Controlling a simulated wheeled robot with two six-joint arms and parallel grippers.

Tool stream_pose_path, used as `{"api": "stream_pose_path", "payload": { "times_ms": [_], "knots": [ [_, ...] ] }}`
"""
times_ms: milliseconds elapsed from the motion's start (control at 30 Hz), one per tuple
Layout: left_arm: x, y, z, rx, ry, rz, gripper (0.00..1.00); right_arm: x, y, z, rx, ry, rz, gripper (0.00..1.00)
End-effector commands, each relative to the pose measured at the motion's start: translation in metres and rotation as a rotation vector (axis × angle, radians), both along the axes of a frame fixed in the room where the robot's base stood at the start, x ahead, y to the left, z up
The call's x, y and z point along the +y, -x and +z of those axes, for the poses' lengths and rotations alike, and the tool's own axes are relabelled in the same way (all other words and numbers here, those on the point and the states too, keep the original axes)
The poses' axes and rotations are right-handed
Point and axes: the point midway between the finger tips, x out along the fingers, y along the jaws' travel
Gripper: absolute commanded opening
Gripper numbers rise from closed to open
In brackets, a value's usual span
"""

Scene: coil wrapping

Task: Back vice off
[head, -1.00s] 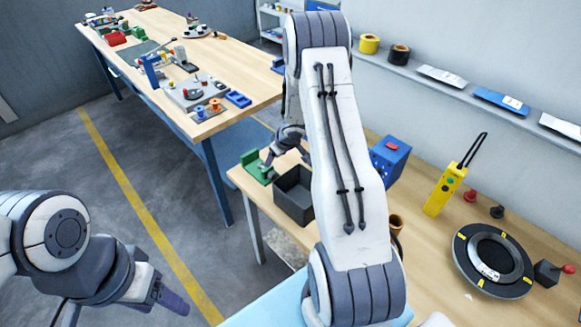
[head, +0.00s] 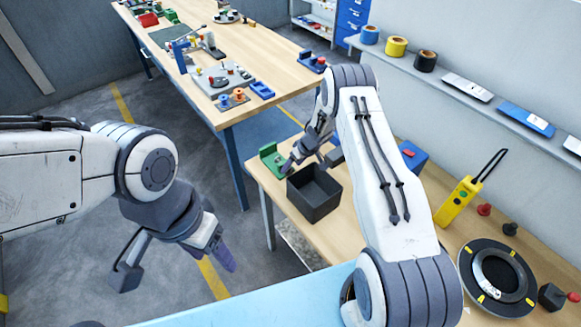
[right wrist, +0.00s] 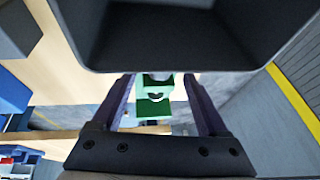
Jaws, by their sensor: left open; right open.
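My left gripper (head: 222,252) is open and empty over the floor, well away from the vice. The vice's handle and jaw details are too small to make out.
An open black bin (head: 316,194) stands close to the vice and fills the top of the right wrist view (right wrist: 180,40). A yellow pendant (head: 457,199) and round black fixture (head: 497,279) lie further right. Another workbench (head: 290,72) stands across the aisle.

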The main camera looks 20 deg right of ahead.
Motion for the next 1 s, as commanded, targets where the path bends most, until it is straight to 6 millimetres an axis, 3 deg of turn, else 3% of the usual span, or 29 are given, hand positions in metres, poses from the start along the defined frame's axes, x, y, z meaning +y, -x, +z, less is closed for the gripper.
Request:
{"api": "stream_pose_path", "payload": {
  "times_ms": [300, 600, 667, 800, 833, 1000],
  "knots": [
    [0.0, 0.0, 0.009, 0.0, 0.0, 0.001, 0.62, 0.008, -0.009, -0.028, 0.001, 0.0, 0.0, 0.77],
    [0.0, 0.0, 0.009, 0.0, 0.0, 0.001, 0.62, 0.008, -0.01, -0.03, -0.001, 0.001, -0.001, 0.77],
    [0.0, 0.0, 0.009, 0.0, 0.0, 0.001, 0.62, 0.008, -0.01, -0.03, -0.001, 0.001, -0.001, 0.57],
    [0.0, 0.0, 0.009, 0.0, 0.0, 0.001, 0.62, 0.008, -0.01, -0.03, -0.001, 0.0, -0.001, 0.04],
    [0.0, 0.0, 0.009, 0.0, 0.0, 0.001, 0.62, 0.008, -0.01, -0.03, -0.001, 0.0, -0.001, 0.0],
    [0.0, 0.0, 0.009, 0.0, 0.0, 0.001, 0.62, 0.01, -0.01, -0.029, -0.009, 0.021, -0.001, 0.0]
  ]
}}
